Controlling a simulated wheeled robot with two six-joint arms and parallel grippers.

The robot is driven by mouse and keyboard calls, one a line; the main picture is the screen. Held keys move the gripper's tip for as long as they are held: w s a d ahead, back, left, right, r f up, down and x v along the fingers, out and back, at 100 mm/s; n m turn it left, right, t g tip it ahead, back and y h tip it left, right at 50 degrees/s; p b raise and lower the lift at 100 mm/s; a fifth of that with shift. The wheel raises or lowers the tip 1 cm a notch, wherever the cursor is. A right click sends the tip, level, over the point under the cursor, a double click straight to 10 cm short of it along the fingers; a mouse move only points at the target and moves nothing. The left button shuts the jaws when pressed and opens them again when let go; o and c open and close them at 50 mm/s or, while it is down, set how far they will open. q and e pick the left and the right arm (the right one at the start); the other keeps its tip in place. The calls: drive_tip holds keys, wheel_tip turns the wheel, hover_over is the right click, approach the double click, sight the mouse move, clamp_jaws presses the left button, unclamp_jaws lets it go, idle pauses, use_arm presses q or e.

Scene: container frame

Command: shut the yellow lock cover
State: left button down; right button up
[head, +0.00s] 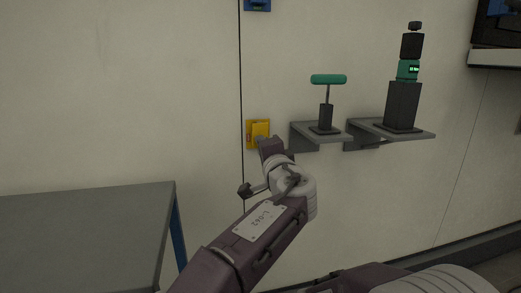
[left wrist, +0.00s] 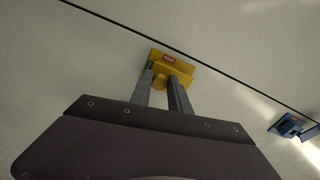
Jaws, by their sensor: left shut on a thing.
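The yellow lock cover (head: 260,130) is on the pale wall near the middle of the head view, beside a dark vertical seam. It also shows in the left wrist view (left wrist: 168,68), with a small red label on its yellow face. My left gripper (head: 262,143) is at the cover's lower part. In the left wrist view my left gripper's two fingers (left wrist: 167,86) are shut on the yellow knob-like part of the cover. The fingertips partly hide that part, and I cannot tell how far the cover is swung. My right gripper is not in view.
A blue lock (head: 258,4) is on the wall above. Two grey shelves at right hold a green-topped T-handle device (head: 328,80) and a dark stacked device (head: 404,100). A grey table (head: 80,225) stands at lower left. Bare wall lies left of the seam.

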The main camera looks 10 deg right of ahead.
use_arm(q)
drive_tip(key=shift+r, duration=0.2)
idle(0.3)
drive_tip(key=c, duration=1.2)
unclamp_jaws()
drive_tip(key=shift+w+d+f, duration=0.1)
drive_tip(key=shift+c, duration=0.2)
drive_tip(key=s, duration=0.9)
drive_tip(key=shift+s+f, duration=0.1)
drive_tip(key=shift+s, duration=0.05)
